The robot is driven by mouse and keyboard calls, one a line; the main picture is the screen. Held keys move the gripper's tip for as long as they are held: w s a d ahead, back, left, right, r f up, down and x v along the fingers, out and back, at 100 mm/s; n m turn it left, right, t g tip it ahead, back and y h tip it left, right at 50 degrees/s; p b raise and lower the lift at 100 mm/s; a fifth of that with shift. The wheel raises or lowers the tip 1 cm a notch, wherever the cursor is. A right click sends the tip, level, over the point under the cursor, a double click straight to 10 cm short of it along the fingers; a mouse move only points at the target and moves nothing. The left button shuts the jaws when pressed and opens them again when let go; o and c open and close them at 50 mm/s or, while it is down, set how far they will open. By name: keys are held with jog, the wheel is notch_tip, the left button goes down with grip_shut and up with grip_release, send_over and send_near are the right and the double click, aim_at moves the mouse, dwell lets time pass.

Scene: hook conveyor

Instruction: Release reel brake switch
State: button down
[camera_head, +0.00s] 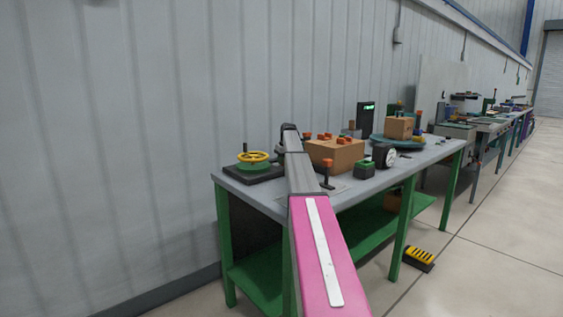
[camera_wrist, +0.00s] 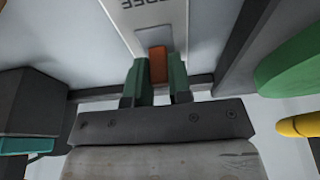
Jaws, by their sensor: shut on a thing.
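In the wrist view the orange-red switch (camera_wrist: 157,64) sits on a pale plate (camera_wrist: 165,16) with upside-down lettering that appears to read "FREE". My gripper (camera_wrist: 158,84) has one green finger on each side of the switch and is shut on it. In the head view my arm reaches over the workbench (camera_head: 232,181), and my gripper and the switch cannot be made out there.
The yellow handwheel (camera_head: 254,157) is left of my arm. A brown box with orange knobs (camera_head: 340,155), an orange-topped lever (camera_head: 327,171), a small green-and-black box (camera_head: 364,170) and a gauge (camera_head: 385,156) stand to the right. A yellow pedal (camera_head: 419,256) lies on the floor.

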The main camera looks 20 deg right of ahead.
jog(key=t, duration=0.1)
jog(key=s+t+y, duration=0.1)
jog(key=t, duration=0.2)
jog(key=shift+s+d+f+t+y, duration=0.1)
jog(key=shift+s+d+t+y, duration=0.2)
jog(key=shift+y, duration=0.1)
dwell(0.4)
jog(key=c, duration=1)
grip_release()
jog(key=shift+c, duration=0.2)
jog(key=v, duration=1)
jog(key=shift+s, duration=0.35)
jog(key=shift+d, duration=0.15)
